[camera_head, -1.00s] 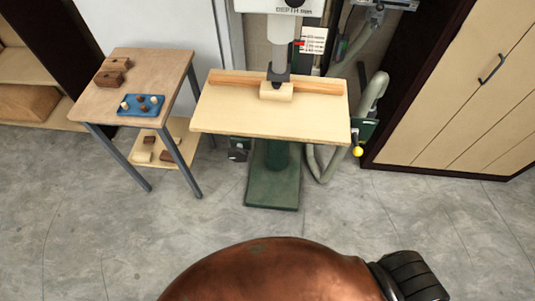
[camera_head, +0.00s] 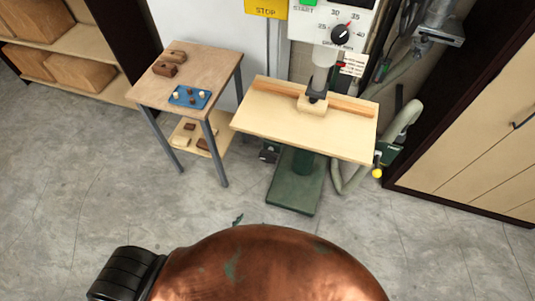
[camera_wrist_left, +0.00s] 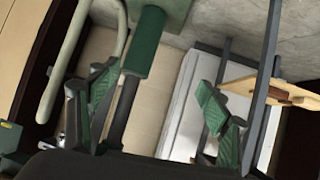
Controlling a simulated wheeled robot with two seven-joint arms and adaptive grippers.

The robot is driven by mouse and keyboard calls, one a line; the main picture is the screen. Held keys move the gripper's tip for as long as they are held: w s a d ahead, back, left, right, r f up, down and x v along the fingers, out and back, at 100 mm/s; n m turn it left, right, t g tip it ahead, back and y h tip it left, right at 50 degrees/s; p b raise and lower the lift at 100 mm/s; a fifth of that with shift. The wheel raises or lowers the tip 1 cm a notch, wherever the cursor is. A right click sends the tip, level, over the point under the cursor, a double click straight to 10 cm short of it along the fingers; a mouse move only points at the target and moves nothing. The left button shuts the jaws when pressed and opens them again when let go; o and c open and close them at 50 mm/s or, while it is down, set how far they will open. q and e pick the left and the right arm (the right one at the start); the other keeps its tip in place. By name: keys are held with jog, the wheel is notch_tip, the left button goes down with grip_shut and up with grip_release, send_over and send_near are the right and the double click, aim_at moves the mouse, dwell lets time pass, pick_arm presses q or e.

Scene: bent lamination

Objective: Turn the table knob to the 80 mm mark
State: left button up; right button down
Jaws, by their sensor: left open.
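The drill press stands at the back with a pale wooden table (camera_head: 300,128) and a fence along its rear. A yellow ball (camera_head: 377,173) on a small crank sits at the table's right edge, by a green housing. Above, the panel has a dark round dial knob (camera_head: 340,35) marked 25 to 40 with a red pointer and a depth label. No 80 mark is readable. In the left wrist view my left gripper (camera_wrist_left: 155,92) is open and empty, its green-padded fingers wide apart. In the head view only a small green tip shows above my copper-coloured body. My right gripper is not visible.
A side table (camera_head: 215,65) at the left holds brown blocks and a blue tray (camera_head: 189,97) of small pieces. A grey hose (camera_head: 400,125) loops beside the press. A cabinet (camera_head: 480,145) stands at the right. The grey floor (camera_head: 120,200) in front is clear.

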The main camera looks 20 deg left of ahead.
pick_arm(q)
jog(key=shift+o, duration=0.4)
jog(key=w+r+t+p, duration=0.1)
jog(key=w+r, duration=0.1)
jog(key=r, duration=0.4)
jog(key=w+d+r+t+p, duration=0.1)
jog(key=w+r, duration=0.2)
jog(key=r, duration=0.3)
jog(key=w+d+r+n+t+p, duration=0.1)
jog(key=w+r, duration=0.2)
jog(key=r, duration=0.3)
jog(key=shift+t, duration=0.3)
jog(key=n+t+y+p, duration=0.1)
jog(key=t+y+p, duration=0.1)
jog(key=t, duration=0.1)
send_near(267, 159)
jog(key=w, duration=0.9)
jog(key=shift+w+d+r, duration=0.1)
jog(key=shift+w+r, duration=0.15)
jog(key=shift+w, duration=0.4)
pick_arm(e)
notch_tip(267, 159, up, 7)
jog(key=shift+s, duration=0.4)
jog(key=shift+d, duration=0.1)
